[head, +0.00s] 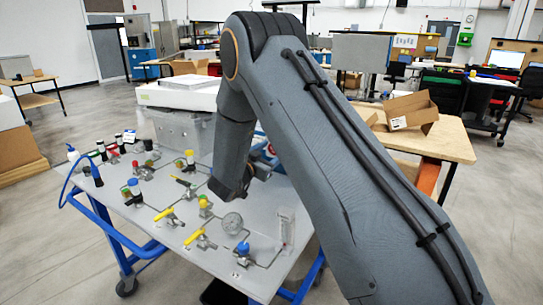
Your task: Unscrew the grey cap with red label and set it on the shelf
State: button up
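The analyser panel (150,225) lies on a blue-framed cart and carries tubing, valves and fittings. I cannot pick out a grey cap with a red label; the fittings are small, and my arm covers the panel's right part. My wrist (232,170) is over the panel's back right area. The fingers of my gripper are hidden behind my own arm links, so what they hold does not show. I cannot make out which surface is the shelf.
A wooden table (445,140) with an open cardboard box (411,110) is behind right.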

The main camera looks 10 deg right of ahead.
jog(key=m+b, duration=0.1)
jog(key=m, duration=0.2)
jog(key=c, duration=1.1)
jog(key=n+p, duration=0.9)
jog(key=n, duration=1.4)
jog(key=shift+s+n, duration=0.1)
jog(key=shift+n, duration=0.3)
